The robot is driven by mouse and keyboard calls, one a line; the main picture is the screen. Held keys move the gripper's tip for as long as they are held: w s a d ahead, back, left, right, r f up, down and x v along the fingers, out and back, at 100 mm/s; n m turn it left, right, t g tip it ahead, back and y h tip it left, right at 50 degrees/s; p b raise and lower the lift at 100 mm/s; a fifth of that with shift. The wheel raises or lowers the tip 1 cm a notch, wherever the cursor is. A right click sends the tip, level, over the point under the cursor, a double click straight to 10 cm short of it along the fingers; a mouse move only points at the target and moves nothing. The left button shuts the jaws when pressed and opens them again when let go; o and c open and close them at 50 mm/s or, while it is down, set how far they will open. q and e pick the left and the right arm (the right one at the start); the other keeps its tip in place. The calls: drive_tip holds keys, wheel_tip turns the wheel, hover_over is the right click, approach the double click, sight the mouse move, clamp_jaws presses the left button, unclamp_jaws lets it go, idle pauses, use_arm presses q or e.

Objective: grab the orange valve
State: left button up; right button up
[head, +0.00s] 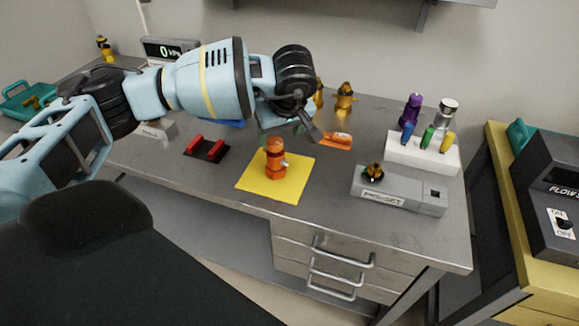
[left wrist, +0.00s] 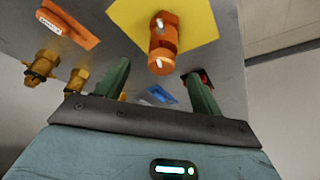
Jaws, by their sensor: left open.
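The orange valve (head: 275,160) stands upright on a yellow mat (head: 297,188) on the grey table. It has a small metallic stub on its right side. My left gripper (head: 290,132) hangs just behind and above the valve in the head view, its fingers partly hidden. In the left wrist view the orange valve (left wrist: 162,45) lies beyond and between the two green fingers (left wrist: 160,85), apart from both. The gripper is open and empty. My right gripper is not in view.
An orange tool (head: 336,141) lies right of the gripper. A grey box (head: 400,191) and a white rack (head: 422,152) stand at the right. A black-and-red holder (head: 206,150) sits left of the mat. Brass valves (head: 345,98) stand behind. The table front is clear.

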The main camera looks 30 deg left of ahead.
sight(275, 141)
use_arm(q)
drive_tip(key=shift+a+r, duration=0.15)
drive_tip(key=shift+w+a+f, duration=0.1)
drive_tip(key=shift+a+f, duration=0.1)
drive_tip(key=shift+f, duration=0.1)
drive_tip(key=shift+x, duration=3.65)
drive_tip(key=shift+a+r, duration=0.1)
drive_tip(key=shift+a, duration=0.05)
drive_tip(key=shift+c, duration=0.2)
clamp_jaws()
